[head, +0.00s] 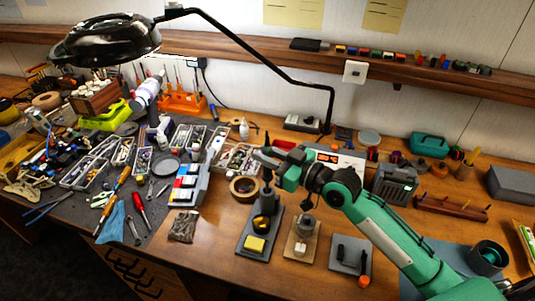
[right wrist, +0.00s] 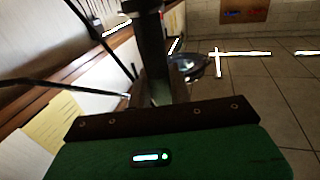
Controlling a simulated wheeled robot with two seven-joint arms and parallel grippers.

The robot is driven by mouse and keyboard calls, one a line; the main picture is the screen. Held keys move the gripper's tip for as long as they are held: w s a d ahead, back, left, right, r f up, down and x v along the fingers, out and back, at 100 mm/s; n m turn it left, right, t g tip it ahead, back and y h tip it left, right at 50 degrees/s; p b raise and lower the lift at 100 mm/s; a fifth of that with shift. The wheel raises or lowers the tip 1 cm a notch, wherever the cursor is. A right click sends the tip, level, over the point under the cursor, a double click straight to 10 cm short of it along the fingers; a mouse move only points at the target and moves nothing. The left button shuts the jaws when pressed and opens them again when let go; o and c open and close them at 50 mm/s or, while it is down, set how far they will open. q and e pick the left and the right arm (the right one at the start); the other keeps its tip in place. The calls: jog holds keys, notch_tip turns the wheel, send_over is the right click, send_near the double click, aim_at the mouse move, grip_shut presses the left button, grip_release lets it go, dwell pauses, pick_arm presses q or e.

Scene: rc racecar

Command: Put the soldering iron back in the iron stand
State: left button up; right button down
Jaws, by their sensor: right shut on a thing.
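My right gripper (head: 268,156) comes in from the right and is shut on the soldering iron (head: 267,186). The iron is dark and hangs about upright below the fingers. The iron stand (head: 246,243) is a dark base with a yellow sponge (head: 255,243) at its front. The iron's lower end is right at the stand's holder (head: 262,222); I cannot tell how far it is inside. In the right wrist view a dark upright shaft, seemingly the iron (right wrist: 152,50), stands beyond my green gripper body. My left gripper is out of view.
A wooden base with a small device (head: 302,240) and a grey plate with dark posts (head: 350,255) stand right of the stand. A tape roll (head: 244,188) lies behind it. A magnifier lamp (head: 105,42) arches overhead. Tools and parts trays crowd the left.

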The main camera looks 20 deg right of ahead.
aim_at(268, 173)
jog(key=shift+f+b, duration=1.4)
jog(key=shift+f, duration=0.45)
jog(key=shift+s+a+f+b, duration=0.1)
jog(key=shift+a+f+b, duration=0.25)
jog(key=shift+f+b, duration=0.25)
jog(key=c, duration=1.2)
grip_release()
jog(key=shift+a, duration=0.1)
jog(key=shift+o, duration=0.4)
jog(key=o, duration=0.3)
jog(key=shift+s, duration=0.1)
